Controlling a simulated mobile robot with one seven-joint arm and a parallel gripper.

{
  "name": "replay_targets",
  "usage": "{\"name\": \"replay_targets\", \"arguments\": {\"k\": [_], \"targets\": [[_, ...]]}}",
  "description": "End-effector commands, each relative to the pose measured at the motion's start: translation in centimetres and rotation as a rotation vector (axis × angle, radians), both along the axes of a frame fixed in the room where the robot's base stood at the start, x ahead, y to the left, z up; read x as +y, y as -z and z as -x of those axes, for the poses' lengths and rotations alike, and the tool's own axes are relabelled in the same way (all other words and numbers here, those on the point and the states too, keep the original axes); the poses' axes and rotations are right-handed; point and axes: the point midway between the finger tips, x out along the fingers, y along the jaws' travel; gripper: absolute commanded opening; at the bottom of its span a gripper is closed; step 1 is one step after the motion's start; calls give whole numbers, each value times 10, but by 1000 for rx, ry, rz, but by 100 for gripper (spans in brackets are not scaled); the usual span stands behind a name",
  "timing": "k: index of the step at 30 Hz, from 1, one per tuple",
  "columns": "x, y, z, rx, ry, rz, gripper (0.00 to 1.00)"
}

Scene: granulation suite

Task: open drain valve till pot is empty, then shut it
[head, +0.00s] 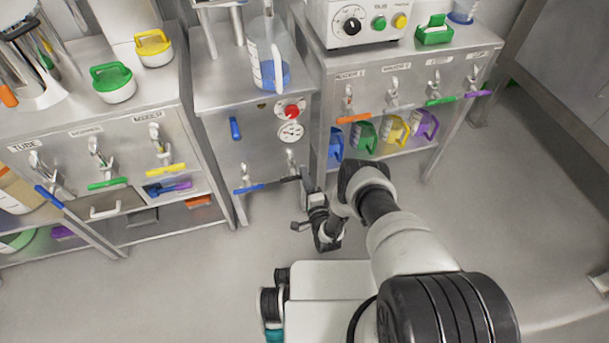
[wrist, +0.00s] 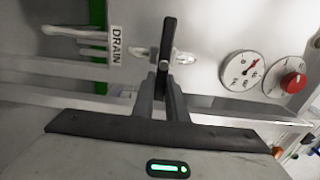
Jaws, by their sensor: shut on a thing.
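The drain valve's black lever handle (wrist: 168,40) shows in the wrist view beside a DRAIN label (wrist: 117,45). It lies crosswise to its pale metal valve body (wrist: 184,57). In the head view the black handle (head: 289,179) is low on the front of the middle steel cabinet (head: 215,95), at its right side. My gripper (wrist: 163,92) is shut on the handle's near end; in the head view my gripper (head: 305,185) reaches in from the right. I cannot make out the pot's contents or any liquid running from the valve.
A gauge (head: 290,132) and red button (head: 291,111) sit above the valve. A blue-handled valve (head: 249,188) is to its left.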

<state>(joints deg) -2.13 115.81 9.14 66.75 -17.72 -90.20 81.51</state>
Motion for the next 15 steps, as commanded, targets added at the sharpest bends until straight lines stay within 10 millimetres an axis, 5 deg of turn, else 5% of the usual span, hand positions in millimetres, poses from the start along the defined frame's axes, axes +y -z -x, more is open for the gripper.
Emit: {"name": "replay_targets", "arguments": {"k": [13, 15], "targets": [[2, -1, -2, 1, -2, -13, 0], [2, -1, -2, 1, -2, -13, 21]]}}
